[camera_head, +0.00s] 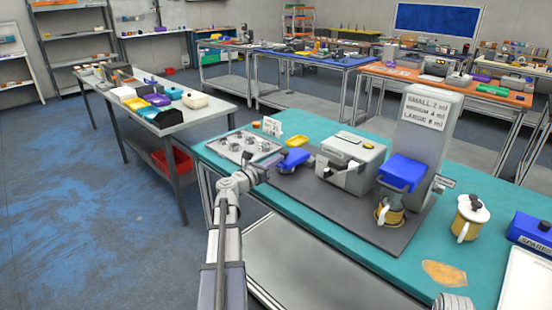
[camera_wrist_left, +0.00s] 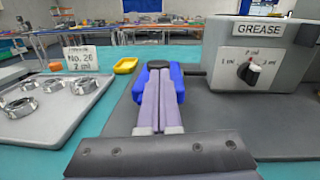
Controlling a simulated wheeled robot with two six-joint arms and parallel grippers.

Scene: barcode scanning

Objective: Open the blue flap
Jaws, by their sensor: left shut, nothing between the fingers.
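A blue sloping flap (camera_head: 403,173) sits on the front of the tall grey machine (camera_head: 425,125), above a yellow-banded container (camera_head: 389,213). It looks lowered over the front. My left gripper (camera_head: 265,172) is shut and empty, well to the left of that flap. It is beside a smaller blue object (camera_head: 294,160) on the dark mat. In the left wrist view the shut fingers (camera_wrist_left: 159,90) point forward, and the blue object (camera_wrist_left: 177,80) shows behind them. The fingers hide its middle, and I cannot tell whether they touch it. The right gripper is not visible.
A grey grease box (camera_head: 352,165) with a knob stands between my left gripper and the tall machine. A tray of metal rings (camera_head: 243,148) and a yellow dish (camera_head: 295,142) are at the left. A yellow-and-white jug (camera_head: 469,218) stands at the right. The front mat is clear.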

